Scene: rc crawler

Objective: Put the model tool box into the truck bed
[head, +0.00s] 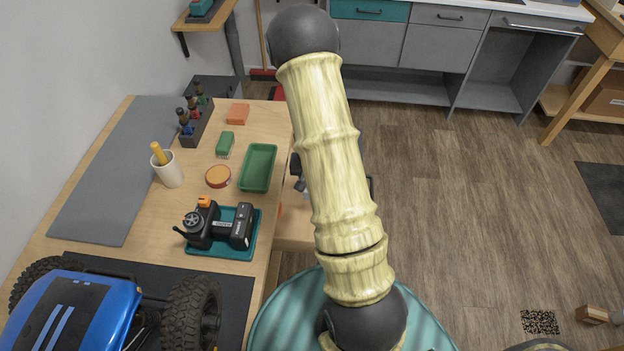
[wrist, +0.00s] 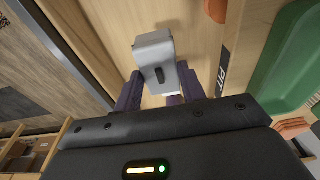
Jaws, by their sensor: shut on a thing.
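The model tool box (wrist: 153,50) is a small light grey box with a dark latch slot on its face. It is held between the purple fingers of my gripper (wrist: 160,88) in the wrist view, tilted in that picture. In the head view my arm hides the tool box and most of the gripper, at the right edge of the workbench. The blue truck (head: 75,312) stands at the lower left on a dark mat, with big black tyres. It is cut off by the frame edge, and its bed cannot be clearly made out.
On the workbench (head: 112,262) are a green tray (head: 258,168), a radio transmitter (head: 219,228) on a teal tray, a white cup (head: 170,172), a round orange-topped tin (head: 217,176) and a bottle rack (head: 197,122). The floor to the right is mostly clear.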

